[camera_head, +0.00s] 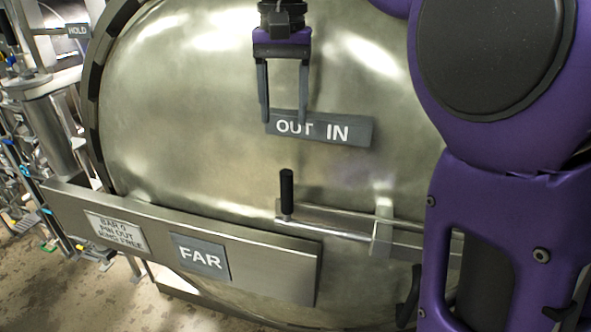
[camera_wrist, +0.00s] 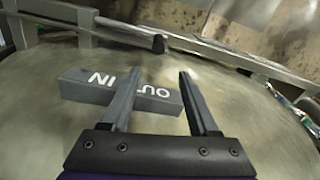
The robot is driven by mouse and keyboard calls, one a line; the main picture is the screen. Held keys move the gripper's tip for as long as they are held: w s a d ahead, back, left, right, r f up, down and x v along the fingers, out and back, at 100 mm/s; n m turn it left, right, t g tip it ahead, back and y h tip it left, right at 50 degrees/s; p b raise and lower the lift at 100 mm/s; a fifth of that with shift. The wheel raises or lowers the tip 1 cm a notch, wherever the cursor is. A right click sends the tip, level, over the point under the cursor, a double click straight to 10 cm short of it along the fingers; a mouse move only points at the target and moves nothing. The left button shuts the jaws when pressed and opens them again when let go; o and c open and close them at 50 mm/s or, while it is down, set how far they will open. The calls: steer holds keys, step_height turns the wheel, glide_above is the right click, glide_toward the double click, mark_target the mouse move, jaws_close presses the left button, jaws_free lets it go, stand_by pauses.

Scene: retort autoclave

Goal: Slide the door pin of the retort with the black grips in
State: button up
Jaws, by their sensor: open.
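The door pin is a metal rod (camera_head: 335,230) lying across the lower part of the retort's domed door. Its upright black grip (camera_head: 287,190) stands at the rod's left end, below the OUT side of the OUT IN sign (camera_head: 350,132). The grip also shows in the wrist view (camera_wrist: 158,44), ahead of the fingertips. My gripper (camera_head: 284,118) is open and empty. It points down in front of the sign, above the grip and apart from it. The rod's right part runs through a bracket (camera_head: 382,228) and is hidden behind my arm.
A steel bar (camera_head: 275,268) marked FAR (camera_head: 200,258) crosses the door below and left of the pin. A label plate (camera_head: 117,232) is on its left part. Pipework (camera_head: 45,110) stands at far left. The space between gripper and black grip looks clear.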

mark_target(287, 194)
step_height(287, 194, down, 17)
steer(key=shift+s+f+b, duration=0.15)
steer(key=shift+f+b, duration=0.05)
steer(key=shift+b, duration=0.85)
steer(key=shift+d, duration=0.1)
jaws_close()
stand_by(0.9)
